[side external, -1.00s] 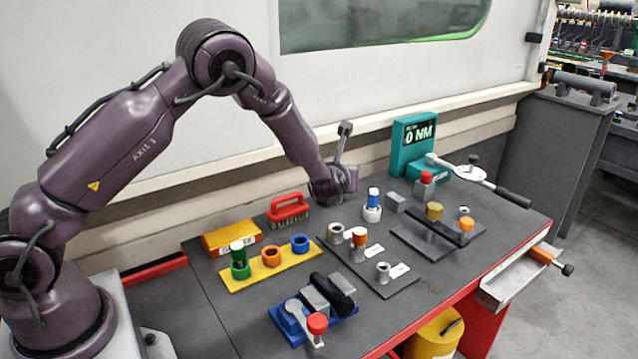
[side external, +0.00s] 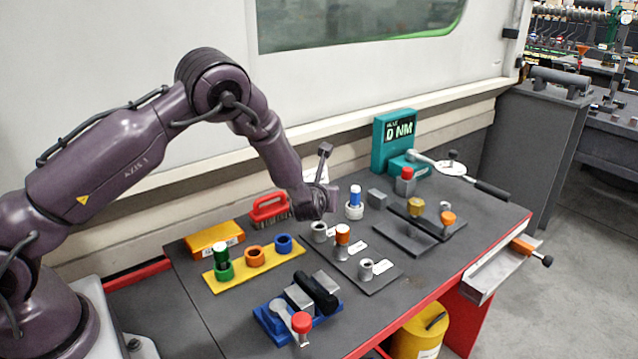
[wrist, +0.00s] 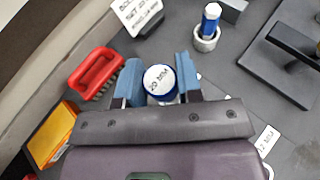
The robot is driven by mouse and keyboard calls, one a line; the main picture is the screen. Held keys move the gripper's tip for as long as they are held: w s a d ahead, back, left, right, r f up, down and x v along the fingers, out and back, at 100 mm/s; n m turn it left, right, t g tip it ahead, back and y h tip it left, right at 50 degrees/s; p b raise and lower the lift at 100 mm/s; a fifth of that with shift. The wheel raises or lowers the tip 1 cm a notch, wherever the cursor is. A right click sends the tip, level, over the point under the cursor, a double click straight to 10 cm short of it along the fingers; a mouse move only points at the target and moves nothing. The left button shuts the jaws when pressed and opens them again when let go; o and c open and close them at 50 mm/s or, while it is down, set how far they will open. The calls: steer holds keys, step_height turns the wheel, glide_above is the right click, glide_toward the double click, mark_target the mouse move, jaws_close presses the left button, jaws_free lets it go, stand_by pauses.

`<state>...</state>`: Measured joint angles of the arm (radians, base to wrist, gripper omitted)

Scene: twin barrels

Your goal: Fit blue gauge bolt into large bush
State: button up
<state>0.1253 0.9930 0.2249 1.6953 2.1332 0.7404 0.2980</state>
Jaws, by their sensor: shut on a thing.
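My gripper (side external: 317,213) is low over the back left end of the dark bush plate, just above a grey bush (side external: 319,233). In the wrist view, its blue jaws (wrist: 160,82) are shut on a blue gauge bolt (wrist: 160,80) with a white, marked top that seems to read 20 MM. The held bolt's lower end is hidden, so I cannot tell whether it touches the bush. An orange-topped bolt (side external: 342,234) stands in the middle bush, and the front bush (side external: 366,268) looks empty.
Another blue bolt (side external: 355,193) stands in a pale ring behind. A red brush (side external: 269,209) and an orange box (side external: 214,239) lie left. A yellow plate (side external: 250,265) holds a green bolt and rings.

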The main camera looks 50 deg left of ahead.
steer(key=shift+f, duration=0.5)
steer(key=shift+f, duration=0.55)
stand_by(1.1)
steer(key=shift+f, duration=0.35)
steer(key=shift+f, duration=0.95)
steer(key=shift+r, duration=0.15)
steer(key=shift+r, duration=1.3)
steer(key=shift+f, duration=1.4)
steer(key=o, duration=1.1)
steer(key=shift+f, duration=0.1)
